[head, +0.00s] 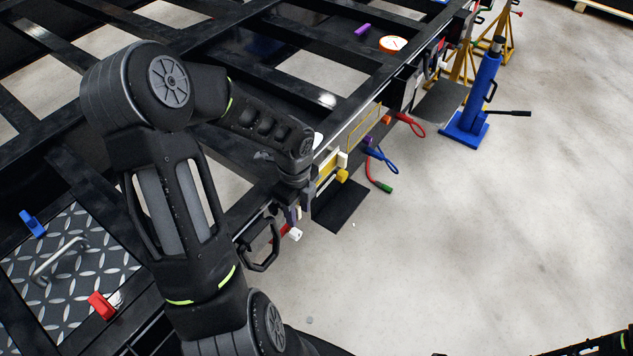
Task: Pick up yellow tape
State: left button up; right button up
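My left arm comes in from the left and reaches over the black trailer frame (263,80). My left gripper (291,203) points down at the frame's right edge, and its fingers are too dark and small to show whether they are open. Beside it, to the right, is a yellow piece (326,168) on the frame's edge, with a yellow round end (342,176) near it. I cannot tell whether either is the yellow tape, or whether the gripper touches them. A flat roll with an orange rim and pale face (393,43) lies on the frame farther back. My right gripper is not in view.
Red, blue and green-tipped hoses (381,160) hang from the frame's edge. A blue jack (480,98) and yellow stands stand at the back right. A purple block (362,29) lies on the frame. A treadplate (75,275) is at lower left. The floor at right is clear.

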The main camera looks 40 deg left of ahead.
pick_arm(q)
jog(key=shift+f, duration=0.25)
dwell(0.4)
grip_shut()
dwell(0.4)
